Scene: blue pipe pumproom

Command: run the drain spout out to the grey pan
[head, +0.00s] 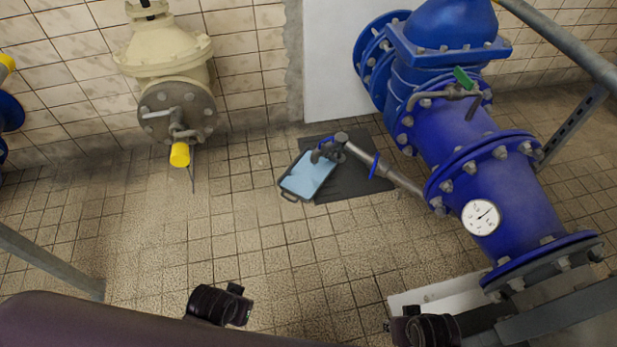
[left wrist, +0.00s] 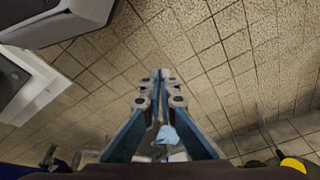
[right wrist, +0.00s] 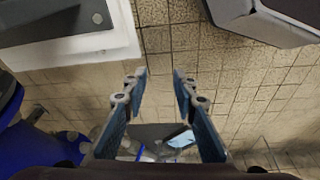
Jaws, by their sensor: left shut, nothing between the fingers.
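The drain spout (head: 398,180) is a grey pipe with a blue ring, running left from the big blue pipe in the head view. Its bent end (head: 322,151) is over the back right part of the grey pan (head: 291,196); I cannot tell if they touch. The pan has a dark rim and a light-blue inside, and lies partly on a dark floor plate. My left gripper (left wrist: 160,76) is shut and empty. My right gripper (right wrist: 160,76) is open and empty, with the pan's light-blue inside (right wrist: 181,138) beyond it. Both grippers are well short of the spout.
The blue pipe (head: 462,150) with a gauge (head: 482,217) and green-handled small valve (head: 464,78) stands at right. A cream valve (head: 165,55) with a yellow-ended outlet (head: 180,155) is at the left wall. Grey rails (head: 50,262) cross the sides. Tiled floor between is clear.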

